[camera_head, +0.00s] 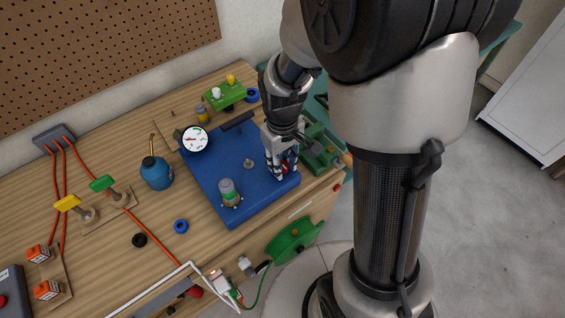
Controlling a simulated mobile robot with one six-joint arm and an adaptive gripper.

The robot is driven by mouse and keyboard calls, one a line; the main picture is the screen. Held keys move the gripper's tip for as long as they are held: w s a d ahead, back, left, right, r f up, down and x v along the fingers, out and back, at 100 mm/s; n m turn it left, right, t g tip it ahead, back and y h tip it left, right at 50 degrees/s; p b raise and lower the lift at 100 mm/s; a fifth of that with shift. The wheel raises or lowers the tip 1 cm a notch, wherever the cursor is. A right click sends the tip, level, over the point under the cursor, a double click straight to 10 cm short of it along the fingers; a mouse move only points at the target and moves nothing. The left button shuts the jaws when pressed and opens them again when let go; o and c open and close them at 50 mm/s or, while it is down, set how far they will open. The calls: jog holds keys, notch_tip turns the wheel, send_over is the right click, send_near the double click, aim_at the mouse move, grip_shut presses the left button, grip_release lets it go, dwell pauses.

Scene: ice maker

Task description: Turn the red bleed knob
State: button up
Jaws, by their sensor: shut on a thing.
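The red bleed knob (285,168) shows as a small patch of red between the fingers of my gripper (281,173), near the right corner of the blue plate (235,205). My gripper points down from above and is shut on the red knob. The fingers hide most of the knob, so its turn angle cannot be told. The blue plate lies on the wooden bench and also bears a round white gauge (195,139) and a grey-green cylinder (229,192).
A green block (319,150) stands close to the right of my gripper. A blue oil can (156,172) and yellow (67,203) and green (102,183) handles stand to the left. Orange cables run across the bench (110,265). A green reel (292,240) is at the front edge.

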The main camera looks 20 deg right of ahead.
jog(key=shift+c, duration=1.2)
jog(key=m, duration=0.3)
jog(key=shift+m, duration=0.3)
jog(key=shift+m+p, duration=0.3)
jog(key=shift+m, duration=1.4)
